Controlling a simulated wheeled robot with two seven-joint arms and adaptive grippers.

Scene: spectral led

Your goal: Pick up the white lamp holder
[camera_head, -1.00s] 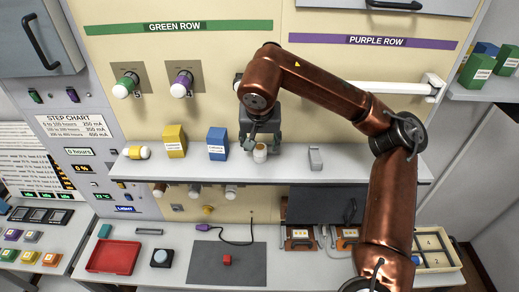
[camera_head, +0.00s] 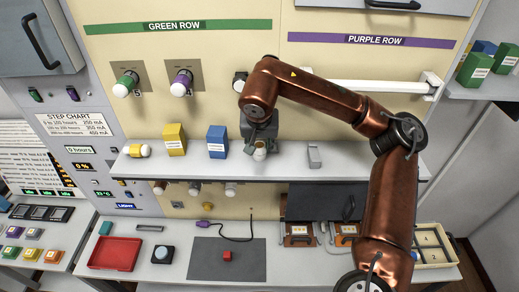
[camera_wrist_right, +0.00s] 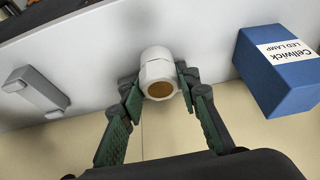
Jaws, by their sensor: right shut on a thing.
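The white lamp holder (camera_head: 260,153) stands on the grey shelf (camera_head: 370,168) in the head view. In the right wrist view it is a short white cylinder with a brown round end (camera_wrist_right: 158,75). My right gripper (camera_wrist_right: 157,88) has its two green-padded fingers against both sides of the holder and is shut on it. In the head view my right gripper (camera_head: 259,147) partly hides the holder. I cannot tell whether the holder has left the shelf. My left gripper is not in view.
A blue box (camera_head: 217,142) and a yellow box (camera_head: 175,140) stand on the shelf left of the holder. A yellow lamp (camera_head: 139,150) lies farther left. A grey block (camera_head: 314,156) stands to the right. The back panel carries lamps in sockets close behind.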

